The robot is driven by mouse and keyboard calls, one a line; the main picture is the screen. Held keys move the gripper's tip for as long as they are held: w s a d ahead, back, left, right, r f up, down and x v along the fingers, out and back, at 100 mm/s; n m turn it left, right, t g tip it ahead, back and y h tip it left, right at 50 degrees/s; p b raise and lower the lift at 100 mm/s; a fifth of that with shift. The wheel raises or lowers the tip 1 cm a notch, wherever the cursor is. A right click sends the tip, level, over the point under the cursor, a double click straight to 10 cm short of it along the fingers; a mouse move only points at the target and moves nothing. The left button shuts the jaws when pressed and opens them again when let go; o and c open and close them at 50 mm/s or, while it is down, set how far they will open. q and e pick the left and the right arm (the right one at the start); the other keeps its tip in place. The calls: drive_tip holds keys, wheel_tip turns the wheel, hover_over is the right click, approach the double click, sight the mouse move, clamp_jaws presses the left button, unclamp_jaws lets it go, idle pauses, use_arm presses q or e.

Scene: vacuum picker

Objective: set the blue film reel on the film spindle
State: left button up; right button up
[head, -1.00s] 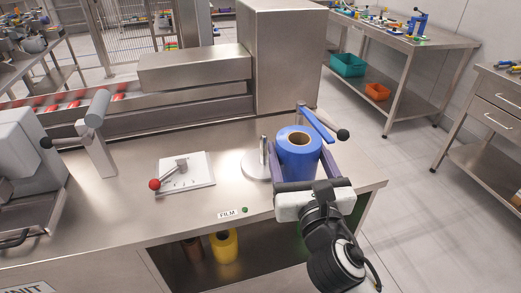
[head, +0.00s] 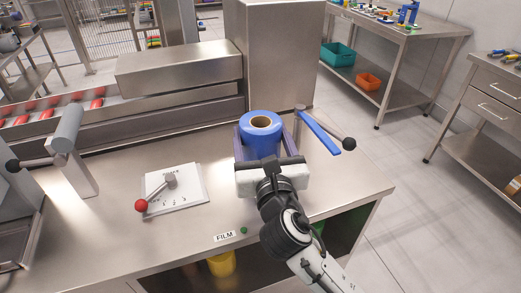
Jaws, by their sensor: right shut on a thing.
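The blue film reel (head: 262,141) is upright between the fingers of my right gripper (head: 264,150), with its tan core hole facing up. The gripper is shut on its sides, above the right part of the steel table. The film spindle is not visible now; earlier its upright post and round base stood just left of the reel. The reel and gripper now cover that area, so I cannot tell whether the post is inside the core. My left gripper is not in view.
A blue arm with a black knob (head: 321,132) stands close right of the reel. A white plate with a red-knobbed lever (head: 172,187) lies to the left. A steel housing (head: 272,60) rises behind. A yellow reel (head: 222,264) is on the shelf below.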

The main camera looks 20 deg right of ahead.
wheel_tip(320, 180, down, 3)
drive_tip(key=shift+f+b, duration=0.15)
drive_tip(key=shift+b, duration=0.2)
drive_tip(key=o, duration=1.5)
drive_tip(key=shift+f, duration=0.2)
drive_tip(key=shift+c, duration=0.2)
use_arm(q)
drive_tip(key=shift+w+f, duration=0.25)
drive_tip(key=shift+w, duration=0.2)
use_arm(e)
drive_tip(key=shift+o, duration=0.2)
